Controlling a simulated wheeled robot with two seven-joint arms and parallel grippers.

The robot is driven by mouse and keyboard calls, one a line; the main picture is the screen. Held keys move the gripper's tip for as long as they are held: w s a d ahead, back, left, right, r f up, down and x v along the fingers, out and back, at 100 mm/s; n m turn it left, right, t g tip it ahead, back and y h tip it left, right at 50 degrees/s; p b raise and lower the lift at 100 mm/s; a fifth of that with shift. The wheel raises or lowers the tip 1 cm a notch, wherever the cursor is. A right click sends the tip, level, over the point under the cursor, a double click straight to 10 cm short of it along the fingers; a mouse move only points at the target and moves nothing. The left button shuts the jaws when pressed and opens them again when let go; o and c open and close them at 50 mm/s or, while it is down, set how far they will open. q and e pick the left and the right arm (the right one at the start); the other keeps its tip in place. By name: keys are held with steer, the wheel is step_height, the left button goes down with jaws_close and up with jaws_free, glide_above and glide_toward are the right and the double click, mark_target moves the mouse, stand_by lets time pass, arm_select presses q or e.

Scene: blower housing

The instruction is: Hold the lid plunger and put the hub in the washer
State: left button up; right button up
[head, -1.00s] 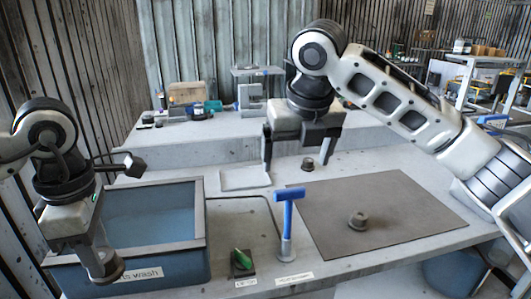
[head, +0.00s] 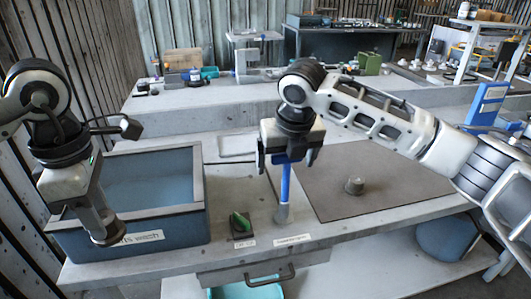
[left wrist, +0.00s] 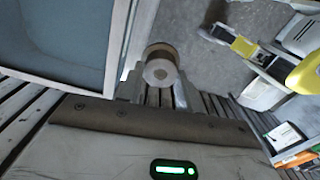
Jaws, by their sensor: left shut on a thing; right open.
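The washer (head: 178,222) is a blue tub with a grey rim at the left, its top open. My left gripper (head: 100,218) is at its front left corner, shut on a round, brownish-grey knob (head: 108,236), seemingly the lid plunger; it also shows between the fingers in the left wrist view (left wrist: 161,70). My right gripper (head: 288,162) is open, over the top of an upright blue-handled tool (head: 285,184). It hides the tool's crossbar; I cannot tell whether they touch.
A green switch (head: 239,222) on a black base sits between washer and tool. A shallow pale tray (head: 236,146) lies behind. A raised ledge (head: 200,112) runs along the back. A drawer handle (head: 270,277) juts from the front. The mat's right side is clear.

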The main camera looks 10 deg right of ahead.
steer(key=c, duration=1.1)
steer(key=shift+o, duration=0.2)
steer(key=shift+f, duration=0.1)
